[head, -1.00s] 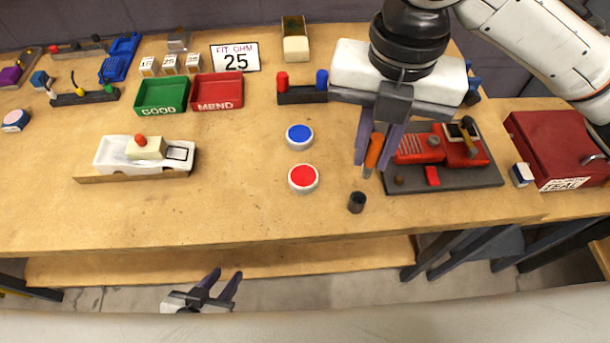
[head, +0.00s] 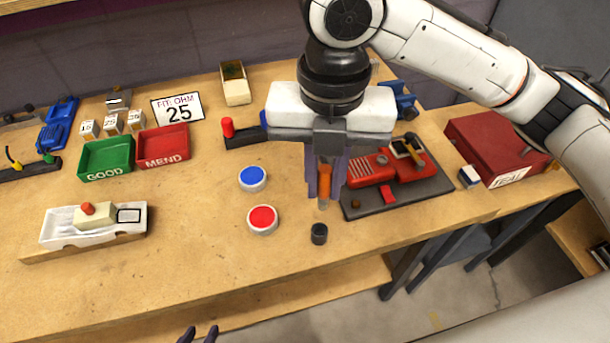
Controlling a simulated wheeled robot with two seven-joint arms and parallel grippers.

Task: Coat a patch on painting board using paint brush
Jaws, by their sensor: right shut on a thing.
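The paint brush (head: 324,188) has an orange handle and is upright between the closed purple fingers of my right gripper (head: 324,184). Its lower end shows just behind a small dark cup (head: 319,234); I cannot tell whether it touches the table. A white piece on a wooden board (head: 75,246) lies at the left, with a black-outlined patch (head: 129,215) at its right end; I take this as the painting board. A blue paint pot (head: 252,178) and a red paint pot (head: 263,219) stand between. My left gripper (head: 199,335) shows only two parted fingertips at the bottom edge.
A dark board (head: 425,195) with red parts sits just right of the brush. The table front between the pots and white piece is clear.

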